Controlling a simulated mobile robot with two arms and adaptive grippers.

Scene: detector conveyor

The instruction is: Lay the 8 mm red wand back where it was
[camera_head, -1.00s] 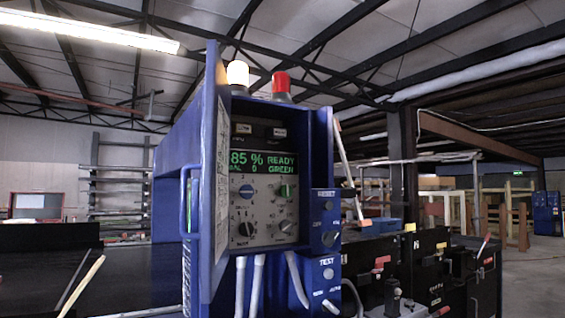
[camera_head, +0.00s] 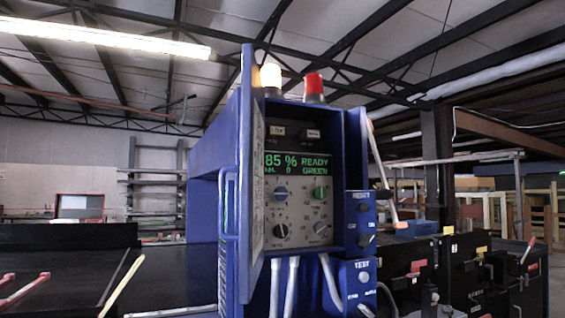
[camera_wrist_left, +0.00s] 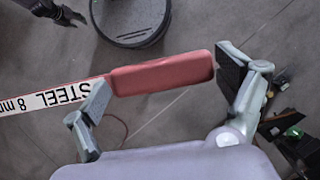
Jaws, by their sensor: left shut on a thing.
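The 8 mm wand (camera_wrist_left: 163,75) shows in the left wrist view with a red handle and a white shaft section printed "STEEL 8 mm". The shaft runs out of view on the left. My left gripper (camera_wrist_left: 165,83) is shut on it, with one pad by the label and the other by the handle's end. The wand is held above a grey floor. In the head view two red bars (camera_head: 24,290) show at the lower left edge; I cannot tell what they belong to. My right gripper is out of view.
A blue detector cabinet (camera_head: 246,190) stands mid-view, its display (camera_head: 297,165) reading "85 % READY GREEN". The dark conveyor (camera_head: 175,270) passes on its left. A pale yellow rod (camera_head: 125,283) shows at the lower left. Black boxes (camera_head: 455,270) stand at the right.

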